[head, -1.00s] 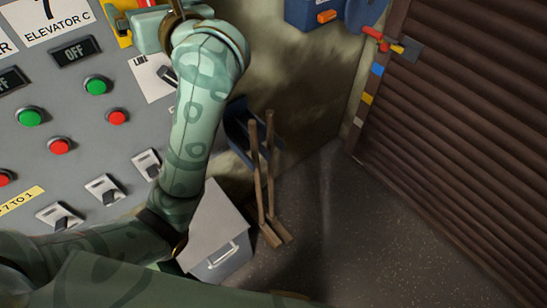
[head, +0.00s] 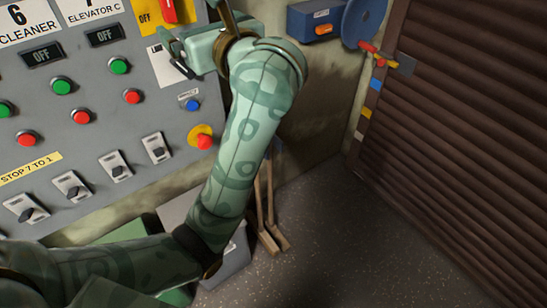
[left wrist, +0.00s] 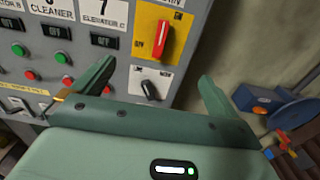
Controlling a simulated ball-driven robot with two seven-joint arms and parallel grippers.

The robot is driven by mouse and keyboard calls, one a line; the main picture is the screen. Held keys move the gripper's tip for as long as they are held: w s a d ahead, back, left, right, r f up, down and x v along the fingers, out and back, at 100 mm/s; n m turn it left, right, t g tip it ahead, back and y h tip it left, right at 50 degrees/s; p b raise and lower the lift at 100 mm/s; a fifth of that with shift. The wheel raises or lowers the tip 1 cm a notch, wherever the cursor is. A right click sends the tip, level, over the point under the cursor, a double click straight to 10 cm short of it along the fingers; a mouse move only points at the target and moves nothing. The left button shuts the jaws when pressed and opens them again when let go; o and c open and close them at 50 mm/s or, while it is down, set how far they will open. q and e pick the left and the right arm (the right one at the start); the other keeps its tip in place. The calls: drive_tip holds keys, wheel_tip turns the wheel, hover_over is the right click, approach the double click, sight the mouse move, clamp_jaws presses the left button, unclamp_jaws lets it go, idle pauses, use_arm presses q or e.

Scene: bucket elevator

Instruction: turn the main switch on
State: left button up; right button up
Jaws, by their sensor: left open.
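The main switch, a red lever handle (left wrist: 160,38) on a yellow plate, is at the top centre of the left wrist view, standing nearly upright. Its red handle (head: 169,10) also shows at the top of the head view, cut by the edge. My left gripper (left wrist: 158,78) is open and empty. Its two fingers spread below and to either side of the switch, apart from it. In the head view my left gripper (head: 187,45) is at the panel's right edge, partly hidden by its own wrist. My right gripper is not in view.
A black selector knob (left wrist: 150,90) on a white plate sits just below the switch. The grey panel (head: 95,150) carries several buttons and toggles, with a red stop button (head: 204,141) low right. A blue box (head: 314,20) is on the wall. A shutter (head: 460,130) stands right.

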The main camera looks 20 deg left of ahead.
use_arm(q)
drive_tip(key=w+d+f+m+t+h, duration=0.1)
drive_tip(key=d+f+m+t+h, duration=0.2)
drive_tip(key=f+m, duration=0.8)
drive_tip(key=w+d+f+m+t+h, duration=0.2)
drive_tip(key=f+m+h, duration=0.3)
drive_tip(key=f+m, duration=0.7)
drive_tip(key=w+d+f+m+t+h, duration=0.1)
drive_tip(key=d+f+m+t+h, duration=0.2)
drive_tip(key=f+m, duration=0.8)
drive_tip(key=shift+w+d+f+m+t+h, duration=0.3)
drive_tip(key=shift+w+f+t+h, duration=0.1)
drive_tip(key=shift+t, duration=0.1)
